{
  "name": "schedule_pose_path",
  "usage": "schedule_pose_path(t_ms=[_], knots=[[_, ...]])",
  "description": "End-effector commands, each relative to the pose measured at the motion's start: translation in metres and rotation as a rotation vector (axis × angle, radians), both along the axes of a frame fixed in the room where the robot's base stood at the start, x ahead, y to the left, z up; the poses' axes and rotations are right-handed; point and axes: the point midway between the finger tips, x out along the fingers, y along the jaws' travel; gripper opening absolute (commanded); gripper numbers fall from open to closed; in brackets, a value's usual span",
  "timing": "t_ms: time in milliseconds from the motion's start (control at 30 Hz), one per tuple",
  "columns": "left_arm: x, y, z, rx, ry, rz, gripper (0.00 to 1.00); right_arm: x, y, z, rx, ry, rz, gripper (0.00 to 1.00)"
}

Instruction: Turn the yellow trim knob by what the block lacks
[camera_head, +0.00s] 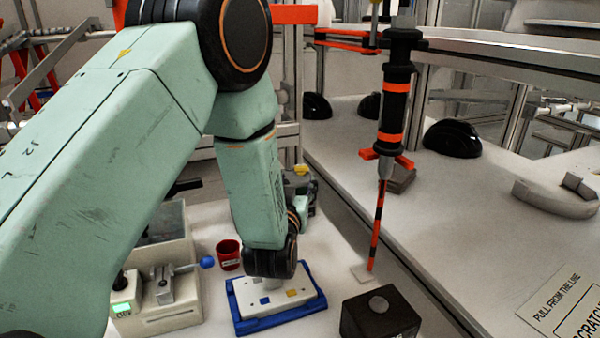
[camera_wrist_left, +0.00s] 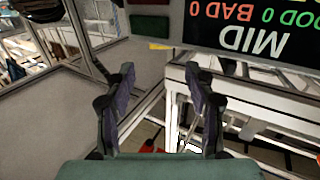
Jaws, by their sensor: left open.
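A small yellow part (camera_head: 301,170), which may be the trim knob, tops a grey-green device (camera_head: 305,192) partly hidden behind my left arm in the head view. A pale block (camera_head: 268,299) with blue, white and yellow squares lies in a blue tray (camera_head: 287,318) just below my left wrist. My left wrist hangs over it, but its fingers do not show clearly there. In the left wrist view my left gripper (camera_wrist_left: 160,72) is open and empty, its two fingers apart, pointing toward a dark display board (camera_wrist_left: 245,25). My right gripper is not in view.
A fixture with a green display (camera_head: 122,308) and a blue-ended lever (camera_head: 206,262) stands left. A red cup (camera_head: 229,254) stands near the tray. A hanging orange-banded tool (camera_head: 393,105) and a dark box with a grey button (camera_head: 379,305) are right. Black helmet shells (camera_head: 452,138) stand behind.

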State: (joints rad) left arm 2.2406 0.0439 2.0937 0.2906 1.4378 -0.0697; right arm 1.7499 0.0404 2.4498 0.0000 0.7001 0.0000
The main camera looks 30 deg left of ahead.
Motion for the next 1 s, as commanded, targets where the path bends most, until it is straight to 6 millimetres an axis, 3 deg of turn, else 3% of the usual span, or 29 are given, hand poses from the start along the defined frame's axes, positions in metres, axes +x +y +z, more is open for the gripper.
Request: schedule_pose_path(t_ms=[33, 300, 500, 900, 1000], knots=[[0.000, 0.000, -0.013, 0.000, 0.004, 0.000, 0.55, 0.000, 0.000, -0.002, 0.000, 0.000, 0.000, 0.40], [0.046, 0.017, -0.006, -0.003, -0.004, 0.002, 0.55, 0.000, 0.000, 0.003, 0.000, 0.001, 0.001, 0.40], [0.066, 0.024, -0.006, -0.002, -0.002, 0.001, 0.55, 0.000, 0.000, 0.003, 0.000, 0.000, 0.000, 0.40], [0.073, 0.026, -0.006, -0.002, -0.001, 0.000, 0.55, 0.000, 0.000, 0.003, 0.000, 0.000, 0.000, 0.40], [0.073, 0.026, -0.006, -0.002, -0.001, 0.000, 0.48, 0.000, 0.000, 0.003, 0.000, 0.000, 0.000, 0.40]])
